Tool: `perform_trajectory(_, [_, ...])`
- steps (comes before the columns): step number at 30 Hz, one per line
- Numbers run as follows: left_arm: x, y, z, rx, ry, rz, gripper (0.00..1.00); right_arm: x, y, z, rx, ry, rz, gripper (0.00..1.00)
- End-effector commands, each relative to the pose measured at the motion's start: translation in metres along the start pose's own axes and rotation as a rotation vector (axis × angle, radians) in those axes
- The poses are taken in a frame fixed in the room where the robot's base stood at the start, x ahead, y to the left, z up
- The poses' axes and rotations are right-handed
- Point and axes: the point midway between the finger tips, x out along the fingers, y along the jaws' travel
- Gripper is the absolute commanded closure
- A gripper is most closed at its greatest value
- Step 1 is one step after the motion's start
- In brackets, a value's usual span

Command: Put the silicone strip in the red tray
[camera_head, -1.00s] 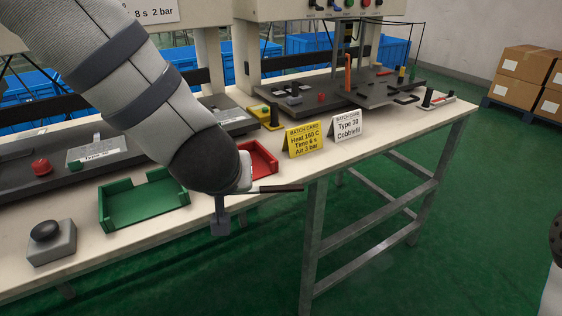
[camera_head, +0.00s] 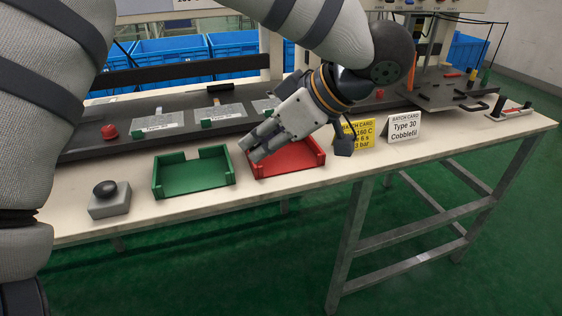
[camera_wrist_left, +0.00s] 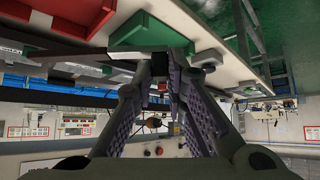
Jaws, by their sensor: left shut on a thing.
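The red tray (camera_head: 308,166) sits on the bench to the right of the green tray (camera_head: 190,186). My left gripper (camera_head: 250,152) points down and left, with its fingertips at the red tray's left side, in front of its back edge. In the left wrist view the fingers (camera_wrist_left: 161,88) close together at their tips. The red tray (camera_wrist_left: 62,12) shows at the upper left there, and the green tray (camera_wrist_left: 140,30) at the top. My right gripper is not in view.
A grey button box (camera_head: 109,204) stands at the left front. Dark fixtures with a red button (camera_head: 109,131) run along the back. Yellow (camera_head: 356,134) and white (camera_head: 404,128) batch cards stand right of the red tray. The front bench edge is clear.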

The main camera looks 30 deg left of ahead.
Motion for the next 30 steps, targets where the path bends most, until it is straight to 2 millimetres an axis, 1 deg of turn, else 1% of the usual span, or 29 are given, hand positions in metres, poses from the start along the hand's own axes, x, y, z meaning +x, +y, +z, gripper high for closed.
perform_trajectory(1, [0.016, 0.018, 0.014, 0.015, 0.002, -0.019, 1.0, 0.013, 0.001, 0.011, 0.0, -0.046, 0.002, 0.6])
perform_trajectory(3, [0.029, 0.038, 0.023, 0.019, 0.002, -0.021, 1.0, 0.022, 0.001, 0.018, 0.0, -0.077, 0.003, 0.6])
perform_trajectory(6, [0.046, 0.055, 0.037, 0.02, 0.003, -0.019, 1.0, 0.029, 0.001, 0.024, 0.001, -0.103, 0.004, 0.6])
perform_trajectory(9, [0.054, 0.067, 0.043, 0.015, 0.003, -0.012, 1.0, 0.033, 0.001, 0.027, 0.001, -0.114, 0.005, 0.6])
perform_trajectory(14, [0.063, 0.078, 0.05, 0.013, 0.003, -0.008, 1.0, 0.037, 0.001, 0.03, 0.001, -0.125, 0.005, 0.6])
perform_trajectory(15, [0.067, 0.081, 0.053, 0.013, 0.003, -0.008, 1.0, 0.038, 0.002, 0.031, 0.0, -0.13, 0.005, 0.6])
perform_trajectory(19, [0.083, 0.079, 0.07, 0.013, 0.002, -0.006, 1.0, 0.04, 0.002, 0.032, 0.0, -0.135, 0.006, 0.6])
perform_trajectory(29, [0.085, 0.079, 0.071, 0.009, 0.002, -0.003, 1.0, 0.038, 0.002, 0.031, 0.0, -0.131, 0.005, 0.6])
perform_trajectory(30, [0.086, 0.079, 0.072, 0.009, 0.002, -0.003, 0.85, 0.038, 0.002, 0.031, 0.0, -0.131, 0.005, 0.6])
